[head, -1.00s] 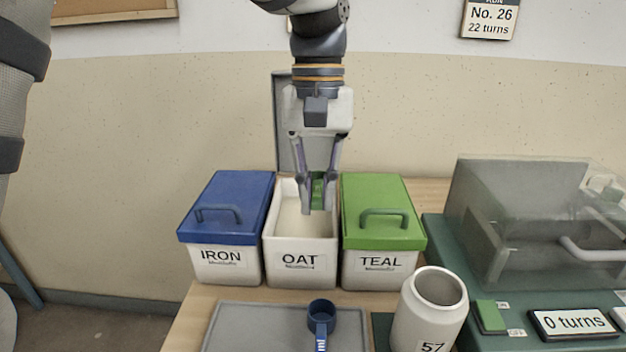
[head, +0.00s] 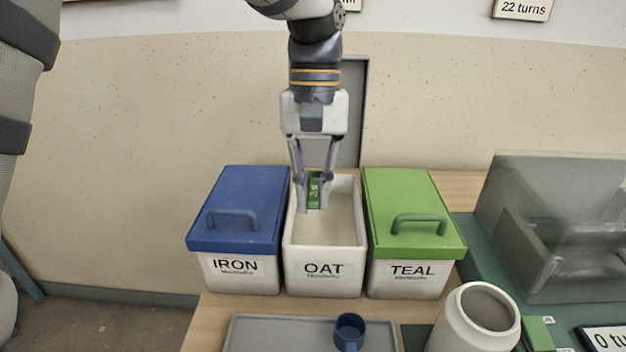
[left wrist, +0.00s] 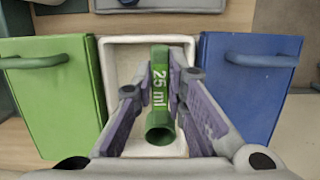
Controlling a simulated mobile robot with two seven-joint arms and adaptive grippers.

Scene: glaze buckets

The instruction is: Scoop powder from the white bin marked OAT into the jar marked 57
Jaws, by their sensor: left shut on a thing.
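The white OAT bin (head: 325,284) stands open in the middle of a row, with pale powder (head: 335,222) inside. My left gripper (head: 315,198) points down at the bin's mouth, towards its left side, shut on a green scoop (head: 316,187). The left wrist view shows the scoop's green handle marked 25 ml (left wrist: 160,92) between the fingers. Whether the scoop's bowl touches the powder is hidden. The white jar (head: 468,328) stands open at the front right, cut off by the lower edge; its number is out of view now. My right gripper is not in view.
The blue-lidded IRON bin (head: 237,208) and green-lidded TEAL bin (head: 412,210) stand closed on either side. A grey tray (head: 270,335) holds a dark blue scoop (head: 349,333) in front. A translucent box (head: 560,225) stands on the right. The raised OAT lid (head: 352,110) is behind my arm.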

